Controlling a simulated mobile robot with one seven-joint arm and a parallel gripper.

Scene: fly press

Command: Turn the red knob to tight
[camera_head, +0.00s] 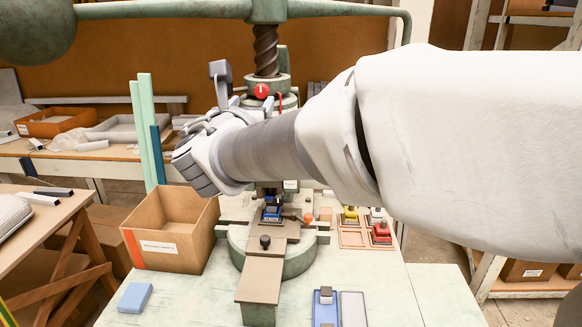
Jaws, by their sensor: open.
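The red knob (261,91) is a small round disc with a short white mark that stands roughly upright. It sits on the front of the green press collar, just below the dark screw (266,50). My gripper (228,92) is open, just left of the knob, with a grey finger standing up. The gripper looks apart from the knob in the picture, but its depth is hard to judge. My wrist and forearm cross in front of the press and hide much of its middle. The other finger is hard to make out. No wording for tight is readable.
A cardboard box (146,231) stands left of the press base (316,253). Tall pale-green posts (147,130) rise behind it. A blue block (134,297) lies at front left. Small red and yellow parts sit in a tray (352,238) at right. The press arm (340,10) spans the top.

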